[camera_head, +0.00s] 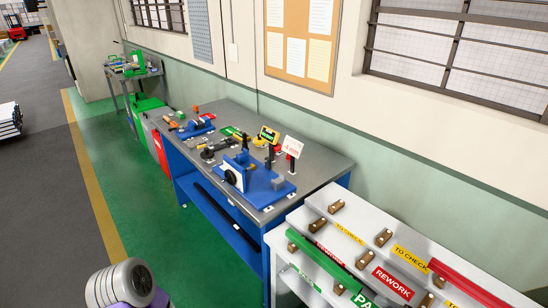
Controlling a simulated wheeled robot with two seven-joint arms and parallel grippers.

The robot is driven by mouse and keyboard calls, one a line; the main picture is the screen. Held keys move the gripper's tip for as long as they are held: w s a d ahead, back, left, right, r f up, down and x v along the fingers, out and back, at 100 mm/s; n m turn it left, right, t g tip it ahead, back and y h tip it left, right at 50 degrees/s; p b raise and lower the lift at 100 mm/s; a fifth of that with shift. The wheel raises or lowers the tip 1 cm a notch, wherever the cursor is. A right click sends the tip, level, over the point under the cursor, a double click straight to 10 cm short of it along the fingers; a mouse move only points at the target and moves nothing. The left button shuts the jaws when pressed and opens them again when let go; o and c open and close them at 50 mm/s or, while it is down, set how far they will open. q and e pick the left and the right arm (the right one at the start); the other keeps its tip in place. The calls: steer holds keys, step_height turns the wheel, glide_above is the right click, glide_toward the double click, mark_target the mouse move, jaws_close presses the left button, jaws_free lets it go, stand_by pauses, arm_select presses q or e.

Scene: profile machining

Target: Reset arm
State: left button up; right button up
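No gripper fingers show in the head view. A silver, rounded part with a purple piece, which looks like one of my own arm links, stands at the bottom left edge; I cannot tell which arm it belongs to. The grey-topped workbench (323,168) with a blue frame stands in the middle, away from that part. A blue fixture (262,187) with a black round knob sits on its near end.
A white rack (290,237) at the lower right holds a green profile (324,262) and a red profile (467,285) on brown supports. Green floor (180,240) left of the bench is clear.

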steer(key=w+a+f+m+g+h+b, duration=0.1)
steer(key=a+f+m+g+b, duration=0.2)
steer(key=f, duration=0.6)
steer(key=w+a+f+m+h+b, duration=0.1)
steer(key=w+a+f+m+b, duration=0.15)
steer(key=a+f, duration=0.4)
arm_select(q)
step_height(320, 180, down, 9)
steer(key=w+b, duration=0.1)
steer(key=b, duration=0.2)
steer(key=shift+f, duration=0.2)
arm_select(e)
steer(key=s+a+f+m+g+h, duration=0.1)
steer(key=s+a+f+m+g, duration=0.1)
steer(key=s+f, duration=0.5)
steer(key=s+a+f+m+g, duration=0.1)
steer(key=s+a+f+g, duration=0.4)
steer(key=s+a+f, duration=0.1)
step_height(320, 180, down, 3)
steer(key=shift+s+a+r+m+h, duration=0.25)
steer(key=shift+s+m+h, duration=0.15)
steer(key=shift+s, duration=0.45)
arm_select(q)
steer(key=shift+w, duration=0.1)
